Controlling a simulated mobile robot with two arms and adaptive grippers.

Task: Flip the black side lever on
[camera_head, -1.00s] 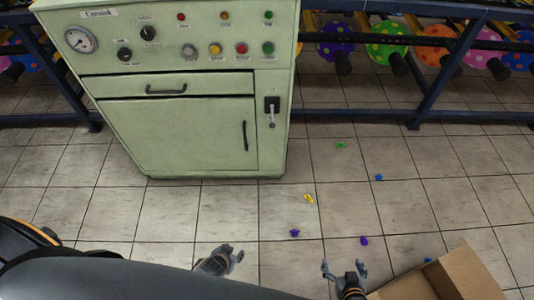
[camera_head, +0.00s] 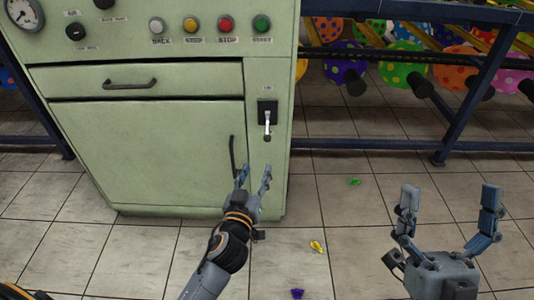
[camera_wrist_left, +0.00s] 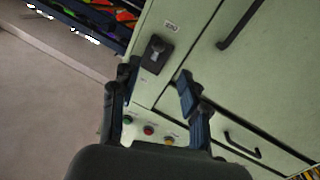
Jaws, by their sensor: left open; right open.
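The side lever is a black plate (camera_head: 267,105) with a pale metal handle that hangs down, on the right front of the green cabinet (camera_head: 150,150). It also shows in the left wrist view as a black plate (camera_wrist_left: 158,50) near the top middle, beyond the fingertips. My left gripper (camera_head: 254,172) is open and empty, below the lever in the head view and apart from it. Its fingers also show in the left wrist view (camera_wrist_left: 159,78). My right gripper (camera_head: 450,190) is open and empty over the floor at the right.
A cabinet door handle (camera_head: 232,155) is just left of my left gripper. A row of coloured buttons (camera_head: 225,24) sits above the drawer (camera_head: 140,84). A blue rack (camera_head: 462,115) with balloons stands behind at the right. Small deflated balloons (camera_head: 317,246) lie on the floor.

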